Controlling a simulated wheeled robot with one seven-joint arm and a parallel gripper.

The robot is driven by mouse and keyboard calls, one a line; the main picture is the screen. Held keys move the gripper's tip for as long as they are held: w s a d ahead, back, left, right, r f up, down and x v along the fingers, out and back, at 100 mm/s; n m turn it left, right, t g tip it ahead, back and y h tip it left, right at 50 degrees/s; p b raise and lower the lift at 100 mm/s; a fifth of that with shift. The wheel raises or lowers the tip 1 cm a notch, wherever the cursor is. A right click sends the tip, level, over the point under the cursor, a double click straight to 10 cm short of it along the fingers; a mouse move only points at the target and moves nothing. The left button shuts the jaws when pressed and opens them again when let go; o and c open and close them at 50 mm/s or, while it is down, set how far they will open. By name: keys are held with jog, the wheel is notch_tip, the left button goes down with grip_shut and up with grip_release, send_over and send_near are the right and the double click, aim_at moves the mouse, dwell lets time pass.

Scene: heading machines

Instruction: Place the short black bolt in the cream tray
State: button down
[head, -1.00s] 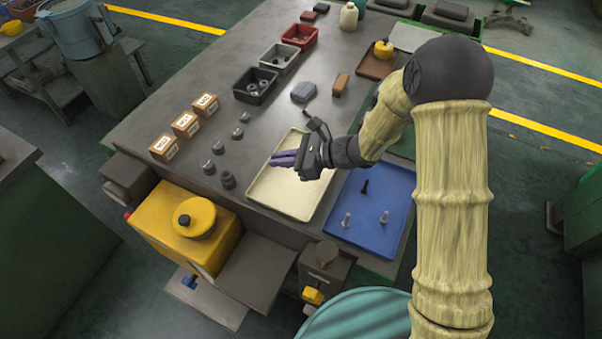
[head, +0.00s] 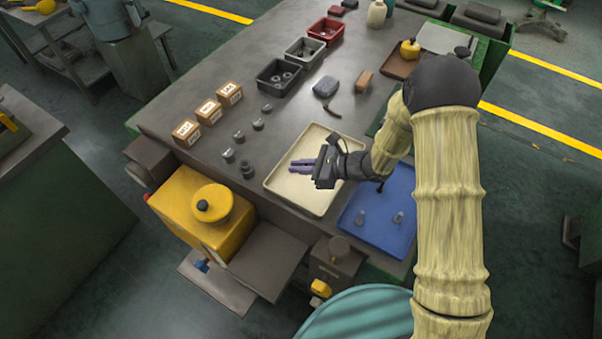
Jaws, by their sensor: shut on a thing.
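My gripper (head: 293,166) is over the cream tray (head: 318,208), its purple fingers reaching left above the tray floor. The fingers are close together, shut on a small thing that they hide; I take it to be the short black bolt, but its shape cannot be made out. The cream tray looks empty where it is visible. To its right is the blue tray (head: 385,238), with two grey bolts (head: 360,216) (head: 398,217) standing in it. A dark bolt (head: 380,187) shows at that tray's far side, partly hidden by my arm.
Several dark fittings (head: 247,170) stand left of the cream tray, near small labelled boxes (head: 208,110). Black (head: 278,75), grey (head: 305,50) and red (head: 325,31) bins line the back. A yellow machine (head: 205,215) stands at the front left.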

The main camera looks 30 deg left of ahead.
aim_at(301, 180)
jog(key=shift+f+p, duration=0.55)
jog(key=shift+f, duration=1.55)
jog(key=shift+f, duration=0.15)
jog(key=c, duration=1.5)
grip_release()
jog(key=shift+c, duration=0.2)
jog(key=shift+d+r, duration=0.15)
jog(key=shift+r, duration=0.1)
jog(key=b+v, duration=0.3)
jog(key=v, duration=0.8)
jog(key=shift+d+r, duration=0.15)
jog(key=shift+d, duration=0.2)
